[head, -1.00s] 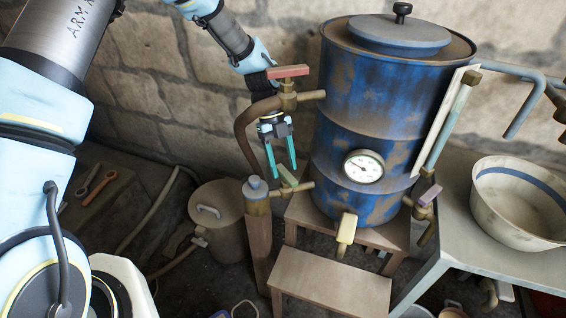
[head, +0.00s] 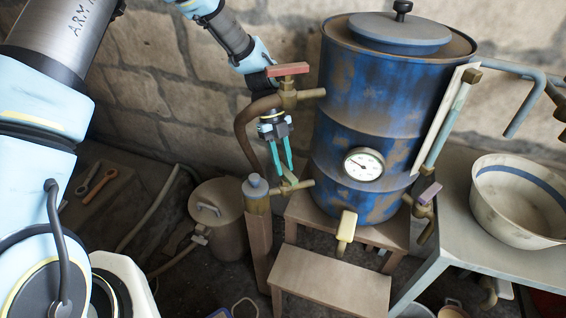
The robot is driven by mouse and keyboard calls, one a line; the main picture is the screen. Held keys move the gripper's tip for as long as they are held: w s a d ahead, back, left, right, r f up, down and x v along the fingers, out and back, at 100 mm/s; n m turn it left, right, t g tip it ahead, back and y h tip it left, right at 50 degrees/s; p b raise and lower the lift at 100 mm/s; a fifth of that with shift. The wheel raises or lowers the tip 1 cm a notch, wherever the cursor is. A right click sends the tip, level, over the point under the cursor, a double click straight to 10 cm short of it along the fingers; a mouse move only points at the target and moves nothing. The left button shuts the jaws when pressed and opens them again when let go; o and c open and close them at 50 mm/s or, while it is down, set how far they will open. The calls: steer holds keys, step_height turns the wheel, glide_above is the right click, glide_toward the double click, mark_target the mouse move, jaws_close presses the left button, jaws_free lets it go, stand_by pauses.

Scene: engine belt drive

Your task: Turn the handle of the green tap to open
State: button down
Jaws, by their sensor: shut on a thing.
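The green tap (head: 302,185) sticks out to the left from the lower side of the blue drum. Its small green handle (head: 291,179) is partly hidden by my gripper. My gripper (head: 283,170) comes down from above with its two teal fingers pointing at the floor. The fingers are drawn together on the green handle, which sits between their tips. The exact contact is small and hard to see.
A red-handled tap (head: 287,71) and bent brown pipe (head: 243,128) are close beside my wrist. A yellow tap (head: 346,228), a purple-handled tap (head: 430,192) and a gauge (head: 364,164) are on the drum (head: 385,110). A wooden stool (head: 330,283) stands below.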

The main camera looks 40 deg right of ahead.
stand_by(0.4)
steer(key=n+h, duration=0.1)
steer(key=n, duration=0.2)
steer(key=shift+a+b, duration=0.2)
steer(key=shift+b, duration=0.2)
steer(key=n, duration=0.1)
steer(key=n+h, duration=0.1)
steer(key=n, duration=0.1)
steer(key=n+t+b, duration=0.1)
steer(key=shift+s+a+n+h, duration=0.1)
steer(key=shift+a+n+h, duration=0.2)
steer(key=shift+h, duration=0.1)
steer(key=n+h+b, duration=0.1)
steer(key=n, duration=0.2)
steer(key=shift+s+a+n+t, duration=0.1)
steer(key=shift+s+n+t, duration=0.05)
steer(key=shift+n+t, duration=0.2)
steer(key=shift+s+a+n+t+h+b, duration=0.1)
steer(key=shift+n+t+h+b, duration=0.2)
steer(key=shift+n, duration=0.6)
steer(key=shift+s+n+t+h+b, duration=0.1)
steer(key=shift+n+t+h+b, duration=0.2)
steer(key=shift+n, duration=0.55)
steer(key=c, duration=0.7)
jaws_free()
